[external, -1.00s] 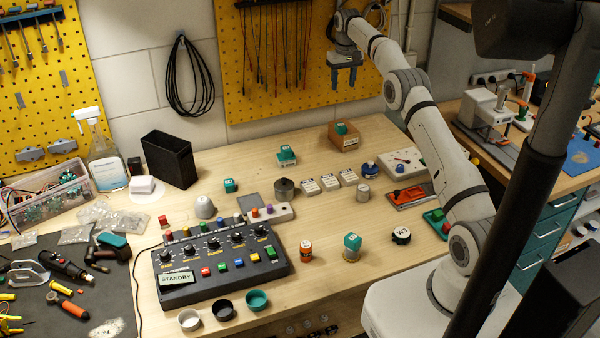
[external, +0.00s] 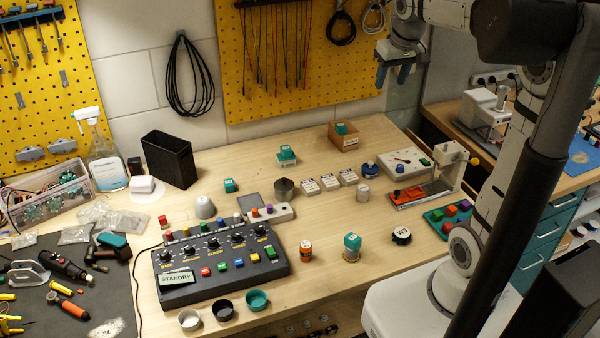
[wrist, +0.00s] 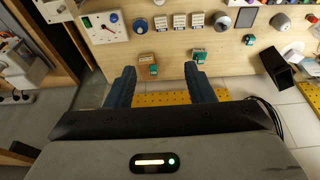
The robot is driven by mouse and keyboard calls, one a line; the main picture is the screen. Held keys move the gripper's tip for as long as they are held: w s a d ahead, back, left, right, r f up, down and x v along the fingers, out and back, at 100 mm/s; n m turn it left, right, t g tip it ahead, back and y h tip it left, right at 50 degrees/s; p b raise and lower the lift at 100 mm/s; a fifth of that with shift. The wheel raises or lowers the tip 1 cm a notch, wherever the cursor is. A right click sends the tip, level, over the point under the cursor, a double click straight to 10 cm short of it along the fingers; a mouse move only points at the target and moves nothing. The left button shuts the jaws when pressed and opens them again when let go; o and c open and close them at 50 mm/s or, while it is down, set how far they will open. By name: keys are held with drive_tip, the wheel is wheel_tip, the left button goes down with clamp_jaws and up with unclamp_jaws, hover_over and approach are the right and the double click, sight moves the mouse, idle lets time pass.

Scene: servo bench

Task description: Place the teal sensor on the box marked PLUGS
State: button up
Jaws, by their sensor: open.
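Several teal pieces are on the bench, and I cannot tell for sure which is the sensor.
A white switch panel (external: 404,161) and an orange-based fixture (external: 409,195) are to the right. A black control box (external: 220,260) fills the front left. Bare wood lies around the cardboard box.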

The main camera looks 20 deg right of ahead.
drive_tip(key=s+f, duration=0.4)
drive_tip(key=s, duration=0.5)
drive_tip(key=s+f+t, duration=0.1)
drive_tip(key=s+f, duration=0.4)
drive_tip(key=s, duration=0.4)
drive_tip(key=shift+a, duration=0.45)
wheel_tip(320, 180, down, 10)
drive_tip(key=b, duration=0.8)
drive_tip(key=shift+w+g, duration=0.2)
drive_tip(key=shift+g, duration=0.2)
drive_tip(key=shift+o, duration=0.5)
